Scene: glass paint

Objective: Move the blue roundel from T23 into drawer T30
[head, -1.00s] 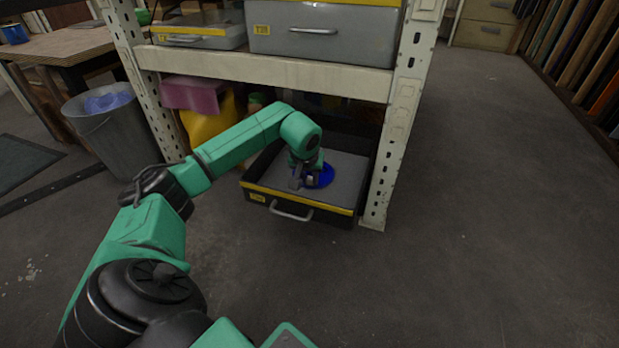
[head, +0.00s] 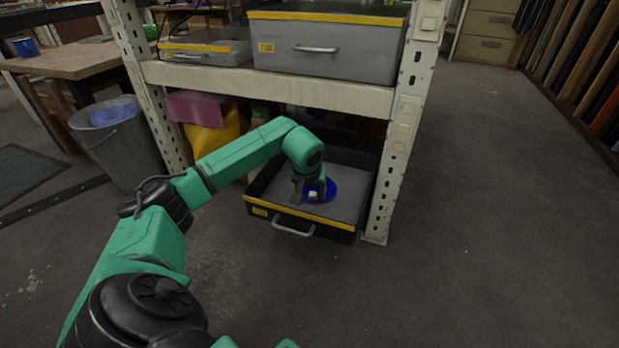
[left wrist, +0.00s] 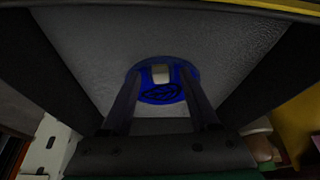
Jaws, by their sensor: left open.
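The blue roundel (head: 332,188) lies inside the low black drawer (head: 340,227), which has a yellow-edged front and is pulled out under the shelf. The drawer's label is too small to read surely. My left gripper (head: 312,195) is over the roundel inside the drawer. In the left wrist view the roundel (left wrist: 160,93) shows a dark pattern and a pale block (left wrist: 160,73) at its middle. The two fingers of my left gripper stand open, one on each side of that block, with gaps between. My right gripper is not in view.
A pale perforated shelf post (head: 400,150) stands close at the drawer's right. Grey drawers (head: 345,65) sit on the shelf above. A yellow bag (head: 213,138) and a grey bin (head: 120,150) are at the left. The floor at the right is clear.

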